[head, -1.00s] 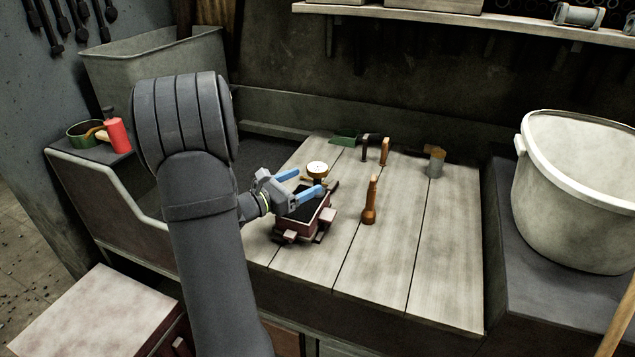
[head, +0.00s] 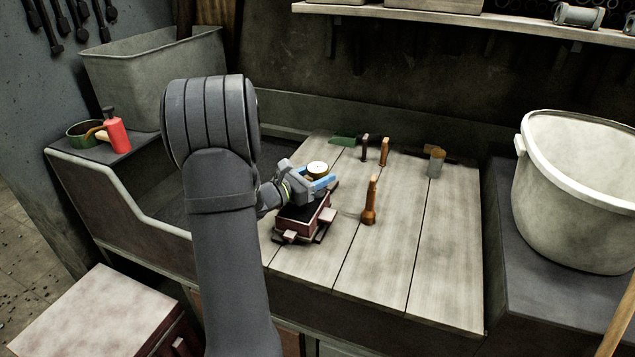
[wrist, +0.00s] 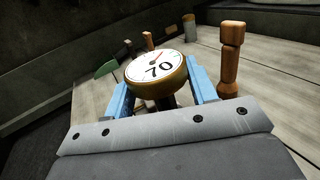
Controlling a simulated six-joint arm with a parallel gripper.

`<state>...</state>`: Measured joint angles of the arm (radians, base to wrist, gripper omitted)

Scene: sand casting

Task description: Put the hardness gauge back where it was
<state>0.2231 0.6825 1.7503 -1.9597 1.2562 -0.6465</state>
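The hardness gauge (head: 317,167) has a round white dial and a brass-coloured rim. It stands at the far end of the dark red moulding flask (head: 292,222), dial up.
A wooden-handled tool (head: 370,203) stands upright close right of the flask. Behind are a green tool (head: 343,140), two small upright handles (head: 384,151) and a cup with a brush (head: 437,162). The bench (head: 440,260) front right is clear. A large pale bucket (head: 575,195) stands right.

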